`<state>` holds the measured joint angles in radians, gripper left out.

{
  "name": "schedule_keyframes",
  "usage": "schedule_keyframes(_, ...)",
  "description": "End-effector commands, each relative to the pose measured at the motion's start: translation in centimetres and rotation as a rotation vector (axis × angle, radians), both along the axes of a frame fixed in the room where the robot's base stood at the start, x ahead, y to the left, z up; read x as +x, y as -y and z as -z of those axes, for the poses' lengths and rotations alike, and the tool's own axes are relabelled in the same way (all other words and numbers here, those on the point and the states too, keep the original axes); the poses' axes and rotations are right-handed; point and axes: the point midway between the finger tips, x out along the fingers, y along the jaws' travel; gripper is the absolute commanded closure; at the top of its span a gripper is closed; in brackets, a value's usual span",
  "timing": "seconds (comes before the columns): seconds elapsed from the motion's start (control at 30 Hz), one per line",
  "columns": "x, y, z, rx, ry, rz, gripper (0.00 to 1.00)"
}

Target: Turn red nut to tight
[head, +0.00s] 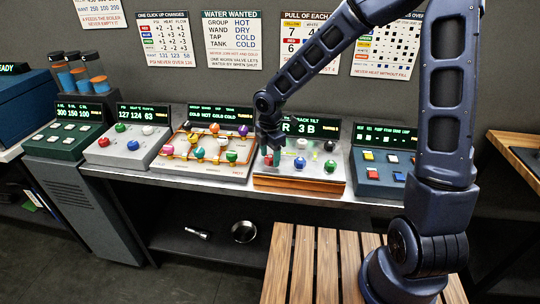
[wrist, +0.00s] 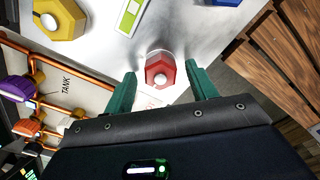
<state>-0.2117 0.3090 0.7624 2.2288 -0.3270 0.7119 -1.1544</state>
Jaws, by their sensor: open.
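The red nut (wrist: 159,70) is a hexagonal piece with a pale round centre, on a light metal panel in the wrist view. My gripper (wrist: 161,80) is open, with one green finger to the left of the nut and one to the right. Gaps show between the nut and both fingers. I cannot tell whether the fingertips are level with the nut or above it. In the head view my gripper (head: 268,143) points down over the left part of the metal panel (head: 318,165), and the red nut (head: 268,160) shows just below it.
A yellow nut (wrist: 60,18) and a green level vial (wrist: 131,15) are on the same panel. The neighbouring pipe board (head: 203,165) with coloured knobs stands close on the left. A blue button panel (head: 378,175) stands on the right. A slatted wooden surface (head: 310,262) is in front.

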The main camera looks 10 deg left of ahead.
Motion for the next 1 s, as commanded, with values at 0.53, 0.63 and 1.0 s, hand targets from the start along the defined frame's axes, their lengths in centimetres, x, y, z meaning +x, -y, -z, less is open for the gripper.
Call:
schedule_keyframes(0.53, -0.01, 0.0, 0.21, 0.0, 0.0, -0.001, 0.86)
schedule_keyframes(0.63, -0.01, -0.01, 0.2, 0.0, 0.0, 0.0, 0.88)
schedule_keyframes(1.0, -0.04, -0.04, 0.18, 0.0, 0.001, 0.097, 0.88)
